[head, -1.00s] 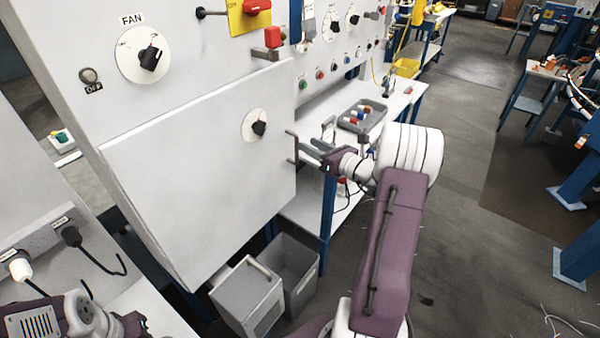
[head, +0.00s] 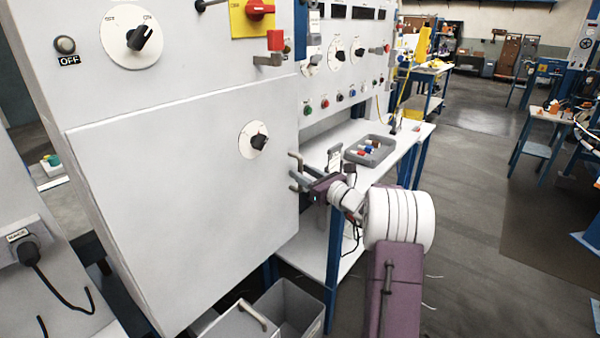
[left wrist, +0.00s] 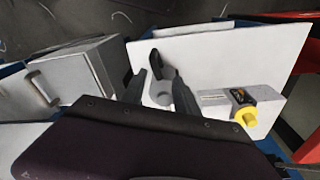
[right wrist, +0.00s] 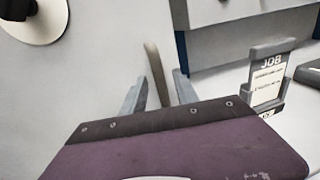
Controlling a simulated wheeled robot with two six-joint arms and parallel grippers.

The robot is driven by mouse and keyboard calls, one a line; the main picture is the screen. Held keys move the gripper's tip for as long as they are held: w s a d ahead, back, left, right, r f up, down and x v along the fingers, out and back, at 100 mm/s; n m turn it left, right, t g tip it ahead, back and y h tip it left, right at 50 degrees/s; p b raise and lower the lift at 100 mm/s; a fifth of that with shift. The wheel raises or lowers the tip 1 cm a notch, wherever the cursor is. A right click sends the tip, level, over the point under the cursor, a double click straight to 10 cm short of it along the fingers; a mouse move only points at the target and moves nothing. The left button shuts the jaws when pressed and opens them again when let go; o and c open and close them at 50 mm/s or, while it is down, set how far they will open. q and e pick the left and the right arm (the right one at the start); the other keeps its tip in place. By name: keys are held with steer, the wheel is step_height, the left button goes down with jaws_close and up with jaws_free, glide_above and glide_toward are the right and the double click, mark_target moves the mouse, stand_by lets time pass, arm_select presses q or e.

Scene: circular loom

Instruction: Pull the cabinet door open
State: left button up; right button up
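The cabinet door (head: 170,220) is a large pale panel on the front of the grey cabinet and looks closed. Its bar handle (head: 294,168) stands upright near the right edge. My right gripper (head: 304,181) reaches the handle from the right. In the right wrist view the handle (right wrist: 157,75) stands between the two spread fingers (right wrist: 158,92), with gaps visible on both sides. My left gripper is out of the head view. In the left wrist view its fingers (left wrist: 158,90) are apart, with a white panel (left wrist: 215,55) behind them, and I see nothing held.
A dial (head: 253,140) sits on the door, and a FAN-type knob (head: 130,38) is above it. A grey bin (head: 290,305) stands below the door. A workbench (head: 345,135) with a tray (head: 370,150) is to the right. Open floor lies farther right.

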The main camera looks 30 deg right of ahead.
steer(key=shift+w+a, duration=0.1)
steer(key=shift+w, duration=0.65)
jaws_close()
stand_by(0.9)
